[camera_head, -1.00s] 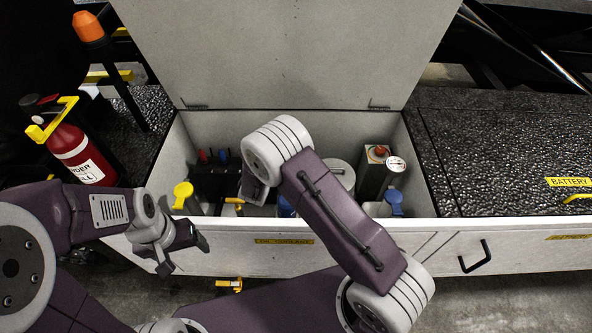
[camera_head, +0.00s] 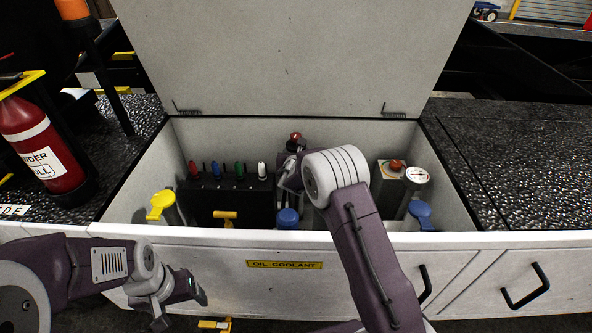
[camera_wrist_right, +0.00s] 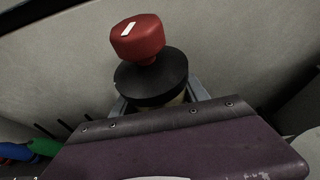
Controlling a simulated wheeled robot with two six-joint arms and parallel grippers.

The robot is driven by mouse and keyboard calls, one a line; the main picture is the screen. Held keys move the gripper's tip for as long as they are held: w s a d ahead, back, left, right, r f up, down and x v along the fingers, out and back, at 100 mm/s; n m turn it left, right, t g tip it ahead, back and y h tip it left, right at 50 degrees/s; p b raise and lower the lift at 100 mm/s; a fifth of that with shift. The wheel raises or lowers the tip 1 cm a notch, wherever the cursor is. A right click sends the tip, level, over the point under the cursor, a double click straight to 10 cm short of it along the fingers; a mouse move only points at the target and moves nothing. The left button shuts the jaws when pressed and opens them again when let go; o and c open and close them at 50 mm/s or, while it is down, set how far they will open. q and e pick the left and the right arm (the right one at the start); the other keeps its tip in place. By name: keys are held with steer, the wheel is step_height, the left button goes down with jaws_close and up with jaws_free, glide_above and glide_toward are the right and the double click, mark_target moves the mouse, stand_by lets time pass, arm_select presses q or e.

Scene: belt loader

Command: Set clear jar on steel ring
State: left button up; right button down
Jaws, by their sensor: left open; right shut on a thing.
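My right gripper (camera_head: 288,174) is over the back middle of the open box, partly hidden by my own arm. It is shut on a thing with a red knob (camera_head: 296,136). In the right wrist view this red knob (camera_wrist_right: 138,38) sits above a wide black collar (camera_wrist_right: 151,78). A little of a tan or yellowish body shows below the collar; the rest is hidden by the gripper. I cannot tell whether this is the clear jar. I cannot make out a steel ring. My left gripper (camera_head: 181,306) is open and empty in front of the box's front wall.
The box (camera_head: 230,238) holds a black rack (camera_head: 231,203) with coloured-topped pieces, a yellow-capped container (camera_head: 161,204), a blue cap (camera_head: 288,216), and a grey unit with a gauge (camera_head: 418,175). A red extinguisher (camera_head: 44,150) stands left. The raised lid (camera_head: 290,55) stands behind.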

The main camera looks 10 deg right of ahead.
step_height(320, 180, down, 4)
steer(key=shift+f+b, duration=0.1)
steer(key=shift+b, duration=0.65)
steer(key=c, duration=0.6)
jaws_free()
steer(key=shift+r, duration=0.2)
steer(key=p+v, duration=0.2)
steer(key=v, duration=1)
steer(key=shift+s+f+p, duration=0.1)
steer(key=shift+f+p, duration=0.1)
steer(key=shift+p, duration=0.1)
